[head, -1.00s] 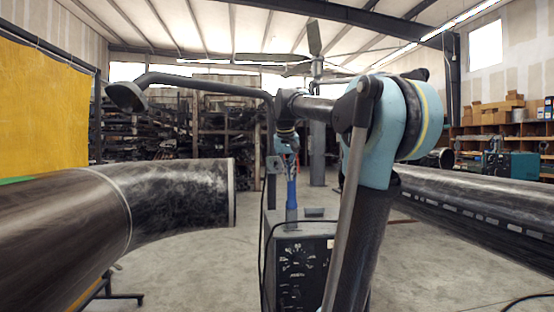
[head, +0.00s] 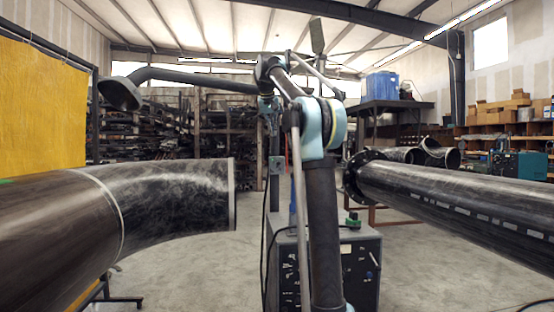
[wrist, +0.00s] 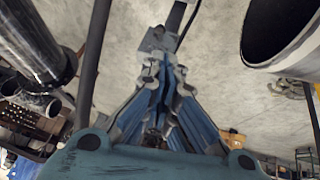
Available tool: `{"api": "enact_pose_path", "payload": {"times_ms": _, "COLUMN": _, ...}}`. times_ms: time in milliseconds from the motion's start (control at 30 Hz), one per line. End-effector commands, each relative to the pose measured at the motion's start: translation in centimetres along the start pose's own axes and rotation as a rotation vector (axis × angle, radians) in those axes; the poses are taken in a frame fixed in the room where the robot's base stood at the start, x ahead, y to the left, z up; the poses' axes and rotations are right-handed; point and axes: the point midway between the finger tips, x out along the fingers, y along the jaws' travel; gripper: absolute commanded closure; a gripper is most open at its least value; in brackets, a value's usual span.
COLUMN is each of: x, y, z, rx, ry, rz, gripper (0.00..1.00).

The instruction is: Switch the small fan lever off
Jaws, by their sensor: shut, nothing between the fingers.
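A small grey switch box (head: 276,165) is fixed on the dark upright post of the fume extraction arm in the head view. In the wrist view the box (wrist: 160,37) shows just beyond my fingertips. The lever itself is too small to make out, so its position cannot be told. My gripper (wrist: 160,68) is shut and empty, with its blue fingers together and pointing at the box. In the head view my gripper (head: 270,125) hangs just above the box, beside the post. Whether the fingertips touch the box or lever cannot be told.
A welding machine (head: 362,265) stands below, partly hidden by my arm. The extraction hood (head: 120,93) hangs at upper left. A large bent pipe (head: 180,195) lies left and a flanged pipe (head: 450,200) right. Bare floor (head: 195,265) lies between the bent pipe and the machine.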

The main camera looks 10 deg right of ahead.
Motion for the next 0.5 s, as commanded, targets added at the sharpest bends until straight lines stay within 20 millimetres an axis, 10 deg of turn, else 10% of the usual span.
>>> {"api": "enact_pose_path", "payload": {"times_ms": 500, "x": 2.5, "y": 0.7, "z": 0.0, "rx": 0.008, "ry": -0.001, "rz": 0.004, "gripper": 1.00}}
